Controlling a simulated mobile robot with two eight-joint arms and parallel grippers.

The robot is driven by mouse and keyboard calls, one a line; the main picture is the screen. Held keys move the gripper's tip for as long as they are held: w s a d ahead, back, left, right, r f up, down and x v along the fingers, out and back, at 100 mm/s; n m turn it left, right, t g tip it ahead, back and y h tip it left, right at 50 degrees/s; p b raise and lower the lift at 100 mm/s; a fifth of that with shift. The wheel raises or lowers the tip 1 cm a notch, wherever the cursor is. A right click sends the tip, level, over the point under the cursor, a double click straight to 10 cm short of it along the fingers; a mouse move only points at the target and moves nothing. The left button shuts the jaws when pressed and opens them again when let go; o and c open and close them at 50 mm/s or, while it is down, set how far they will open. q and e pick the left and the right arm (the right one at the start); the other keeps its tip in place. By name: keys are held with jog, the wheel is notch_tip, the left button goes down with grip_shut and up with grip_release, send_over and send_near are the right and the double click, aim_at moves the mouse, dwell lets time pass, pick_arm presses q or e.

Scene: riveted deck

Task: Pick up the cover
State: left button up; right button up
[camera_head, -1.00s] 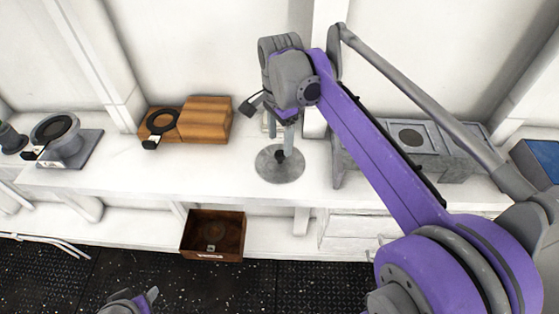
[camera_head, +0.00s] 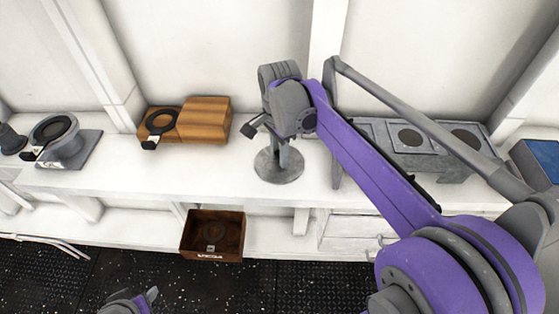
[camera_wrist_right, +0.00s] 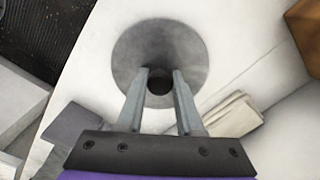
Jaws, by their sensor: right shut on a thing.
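The cover (camera_head: 268,172) is a round grey piece with a flared rim and a dark knob at its centre. It rests on the white counter and also shows in the right wrist view (camera_wrist_right: 197,52). My right gripper (camera_head: 284,155) points down over its middle. In the right wrist view my right gripper's fingers (camera_wrist_right: 160,80) are shut on the dark knob. The arm hides part of the cover in the head view. My left gripper (camera_head: 145,300) shows only partly at the bottom edge, far from the cover; its opening is unclear.
A wooden block with a black ring (camera_head: 206,120) stands left of the cover. A grey device (camera_head: 75,150) is further left. A grey unit with round openings (camera_head: 425,160) stands right. A brown open box (camera_head: 229,233) sits below the counter front. A pale block (camera_wrist_right: 232,115) lies near the cover.

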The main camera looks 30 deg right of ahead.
grip_shut()
notch_tip(320, 180, up, 10)
jog(key=shift+f, duration=0.1)
dwell(0.4)
